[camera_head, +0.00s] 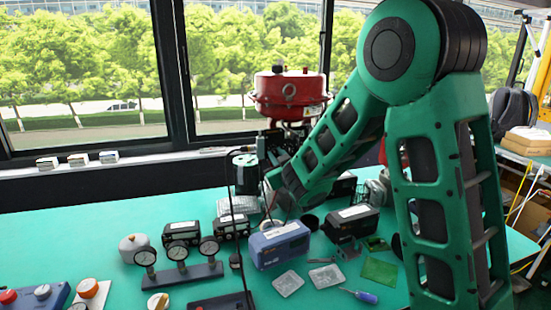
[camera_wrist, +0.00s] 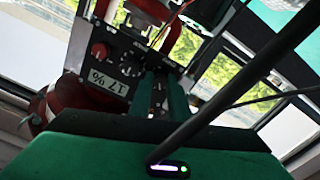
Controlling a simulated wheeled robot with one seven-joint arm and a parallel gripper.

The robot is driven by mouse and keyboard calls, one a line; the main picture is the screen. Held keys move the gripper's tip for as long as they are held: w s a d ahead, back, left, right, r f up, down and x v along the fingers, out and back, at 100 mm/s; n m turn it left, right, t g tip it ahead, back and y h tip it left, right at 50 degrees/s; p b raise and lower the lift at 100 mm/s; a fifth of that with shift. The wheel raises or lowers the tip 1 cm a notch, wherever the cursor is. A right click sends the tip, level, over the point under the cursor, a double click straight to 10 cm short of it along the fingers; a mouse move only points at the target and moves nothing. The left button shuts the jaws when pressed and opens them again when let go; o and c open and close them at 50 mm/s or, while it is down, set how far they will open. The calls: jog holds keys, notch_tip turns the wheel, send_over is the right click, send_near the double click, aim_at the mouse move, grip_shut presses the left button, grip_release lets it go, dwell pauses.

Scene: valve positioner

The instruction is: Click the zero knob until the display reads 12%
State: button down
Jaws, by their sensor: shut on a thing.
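The positioner's dark panel (camera_wrist: 125,45) is close in the wrist view and appears upside down. Its white display (camera_wrist: 105,83) seems to read 17 %. A knob with a red ring (camera_wrist: 98,50) and another dark knob (camera_wrist: 126,27) show on the panel; their labels are too small to read. My gripper (camera_wrist: 162,75) is at the panel's edge beside the display, its two green fingers shut on a small part, apparently the zero knob, which the fingers hide. In the head view the positioner (camera_head: 270,147) is partly behind my arm, below the red actuator (camera_head: 290,93).
A blue device (camera_head: 279,244), several black devices, a gauge stand (camera_head: 180,274) and a screwdriver (camera_head: 360,296) lie on the green table (camera_head: 80,222). A dark cable crosses the wrist view. Windows stand behind the valve. The table's left part is mostly clear.

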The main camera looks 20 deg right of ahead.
jog(key=c, duration=1.9)
grip_release()
jog(key=s, duration=1)
jog(key=shift+s+d, duration=0.1)
jog(key=shift+s, duration=0.2)
